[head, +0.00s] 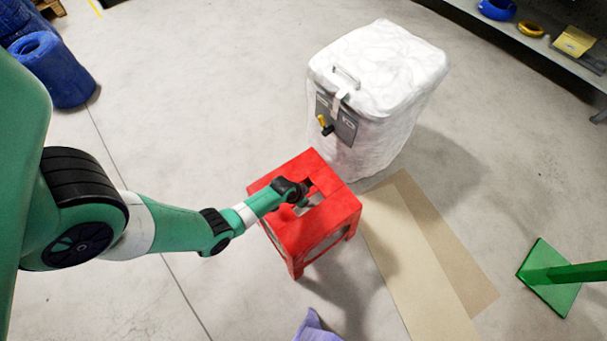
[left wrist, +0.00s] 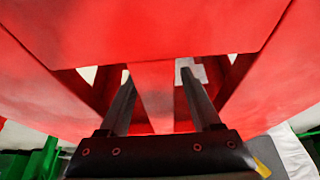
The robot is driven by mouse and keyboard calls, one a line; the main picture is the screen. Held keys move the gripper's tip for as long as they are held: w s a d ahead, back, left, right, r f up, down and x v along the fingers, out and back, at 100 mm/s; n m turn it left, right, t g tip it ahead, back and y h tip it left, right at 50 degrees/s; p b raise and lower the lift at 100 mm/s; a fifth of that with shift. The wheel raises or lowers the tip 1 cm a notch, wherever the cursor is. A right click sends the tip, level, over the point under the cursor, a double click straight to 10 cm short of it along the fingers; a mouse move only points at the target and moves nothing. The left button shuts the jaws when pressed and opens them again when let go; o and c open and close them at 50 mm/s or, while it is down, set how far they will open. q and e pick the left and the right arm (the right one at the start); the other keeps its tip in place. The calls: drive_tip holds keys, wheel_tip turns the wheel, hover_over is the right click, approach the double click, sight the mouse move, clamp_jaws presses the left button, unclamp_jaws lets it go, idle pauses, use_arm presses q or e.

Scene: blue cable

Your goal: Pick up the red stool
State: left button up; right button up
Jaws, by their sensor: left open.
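The red stool (head: 325,217) stands upright on the floor near the middle of the head view, with an opening in its top. My left gripper (head: 307,190) is at that top, by the opening. In the left wrist view the stool's red surface (left wrist: 150,28) fills the upper part. There the two dark fingers of my open left gripper (left wrist: 156,80) point at the stool, one on each side of a red strip in the middle. Gaps show between fingers and strip for part of their length; contact at the tips cannot be told. My right gripper is not in view.
A white wrapped container (head: 385,80) with a handle stands just behind the stool. Flat cardboard (head: 415,255) lies to its right, and a green-footed post (head: 550,278) stands farther right. Blue rolls (head: 52,70) are at upper left. A purple cloth (head: 315,328) lies in front.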

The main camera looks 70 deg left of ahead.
use_arm(q)
drive_tip(key=shift+f, duration=0.2)
idle(0.4)
drive_tip(key=shift+c, duration=0.3)
clamp_jaws()
drive_tip(key=shift+r, duration=0.1)
idle(1.1)
